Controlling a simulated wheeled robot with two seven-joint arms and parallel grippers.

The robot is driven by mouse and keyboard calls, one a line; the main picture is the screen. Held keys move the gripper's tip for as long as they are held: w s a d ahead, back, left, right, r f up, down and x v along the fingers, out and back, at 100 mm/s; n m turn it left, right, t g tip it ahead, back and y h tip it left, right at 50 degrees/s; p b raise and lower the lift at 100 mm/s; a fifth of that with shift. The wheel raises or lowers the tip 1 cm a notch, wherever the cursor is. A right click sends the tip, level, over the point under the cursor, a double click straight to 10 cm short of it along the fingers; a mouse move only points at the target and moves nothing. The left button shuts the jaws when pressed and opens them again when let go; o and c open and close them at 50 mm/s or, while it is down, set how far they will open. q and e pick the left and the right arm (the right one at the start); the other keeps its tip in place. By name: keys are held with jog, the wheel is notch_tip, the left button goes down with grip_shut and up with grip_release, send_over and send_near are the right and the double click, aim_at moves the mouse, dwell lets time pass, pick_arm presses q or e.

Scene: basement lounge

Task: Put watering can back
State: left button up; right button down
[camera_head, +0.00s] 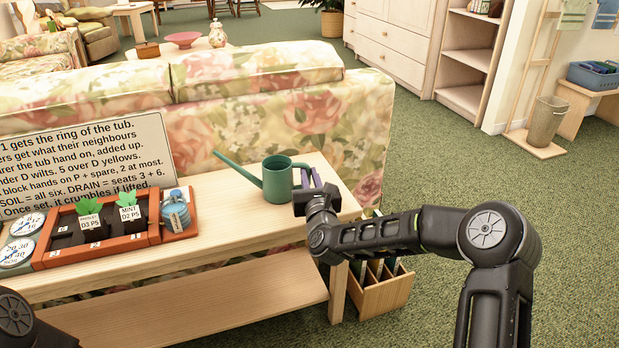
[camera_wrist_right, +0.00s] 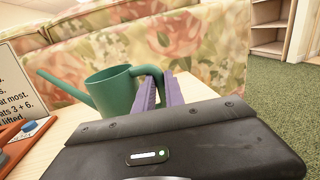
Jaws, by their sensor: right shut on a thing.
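The green watering can (camera_head: 276,180) is upright at the right end of the wooden console table (camera_head: 227,225), its long spout pointing left. It also shows in the right wrist view (camera_wrist_right: 112,92). My right gripper (camera_head: 312,180) is at the can's right side, its purple fingers (camera_wrist_right: 160,92) shut on the handle. The can seems to rest on the tabletop or just above it; I cannot tell which. Only a dark part of my left arm shows at the lower left; the left gripper is out of view.
A planter tray (camera_head: 105,247) with labelled seedlings, dials and a blue bottle (camera_head: 176,212) stands left on the table. A text sign (camera_head: 90,165) leans behind it. A floral sofa (camera_head: 270,100) backs the table. A wooden crate (camera_head: 385,293) stands below right. Carpet is free at right.

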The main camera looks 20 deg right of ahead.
jog(key=shift+f, duration=0.1)
jog(key=c, duration=1.4)
grip_release()
jog(key=shift+s, duration=0.1)
jog(key=s+a+p, duration=0.1)
jog(key=s+p, duration=0.1)
jog(key=s, duration=0.9)
jog(key=shift+s+a, duration=0.2)
jog(key=shift+s, duration=0.2)
